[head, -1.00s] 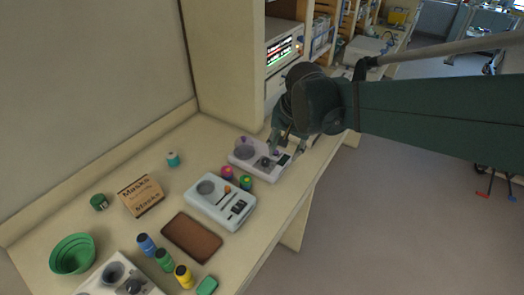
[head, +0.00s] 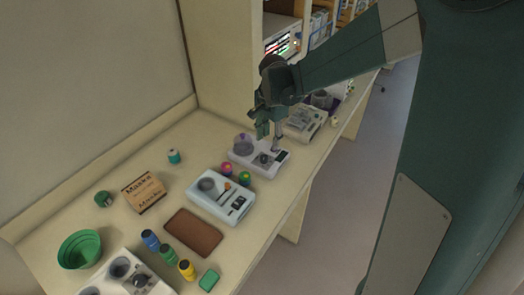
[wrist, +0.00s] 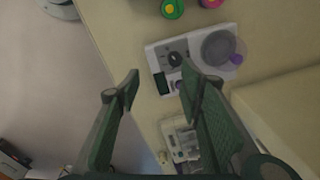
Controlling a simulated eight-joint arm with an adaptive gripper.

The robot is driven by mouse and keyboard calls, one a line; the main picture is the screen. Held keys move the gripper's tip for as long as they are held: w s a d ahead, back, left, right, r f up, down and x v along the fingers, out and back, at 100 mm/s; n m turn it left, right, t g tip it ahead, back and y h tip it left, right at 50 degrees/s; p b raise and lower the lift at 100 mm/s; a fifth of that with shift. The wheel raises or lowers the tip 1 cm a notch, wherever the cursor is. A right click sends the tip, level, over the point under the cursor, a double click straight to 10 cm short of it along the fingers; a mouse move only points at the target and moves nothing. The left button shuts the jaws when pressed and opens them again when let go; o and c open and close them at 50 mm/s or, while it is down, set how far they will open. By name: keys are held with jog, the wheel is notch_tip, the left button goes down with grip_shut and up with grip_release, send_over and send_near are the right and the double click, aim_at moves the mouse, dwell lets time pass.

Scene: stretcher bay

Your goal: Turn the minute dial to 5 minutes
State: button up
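A pale device (head: 242,158) on the bench carries a dark round dial (head: 263,160), a grey round plate and a small dark display. In the wrist view the same device (wrist: 192,39) shows the dial (wrist: 175,59) with a pointer knob, and the dark display next to it. I cannot read the dial's markings. My gripper (head: 270,138) is above this device, its fingers pointing down. In the wrist view my gripper (wrist: 158,85) is open and empty, its fingertips apart and off the dial.
Pink and green rolls (head: 227,168) and a second white device (head: 210,203) stand nearby. Another device with a knob (head: 138,281) is at the front. A grey device (head: 303,122) stands behind. Bottles, a brown pad (head: 193,234), a masks box (head: 143,191) and a green bowl (head: 80,249) fill the left.

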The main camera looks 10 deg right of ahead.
aim_at(263, 157)
jog(key=w+f+m, duration=0.1)
jog(key=w+f, duration=0.1)
jog(key=w+f+m+g+p, duration=0.1)
jog(key=f, duration=0.1)
jog(key=w+a+f+m+p, duration=0.1)
jog(key=w+f, duration=0.1)
jog(key=shift+w+f, duration=0.25)
jog(key=shift+w, duration=0.05)
jog(key=shift+w+f+g, duration=0.3)
jog(key=shift+f, duration=0.3)
jog(key=shift+f, duration=0.15)
jog(key=shift+s+f+p, duration=0.2)
jog(key=shift+f+p, duration=0.45)
jog(key=shift+f, duration=3.1)
jog(key=c, duration=0.9)
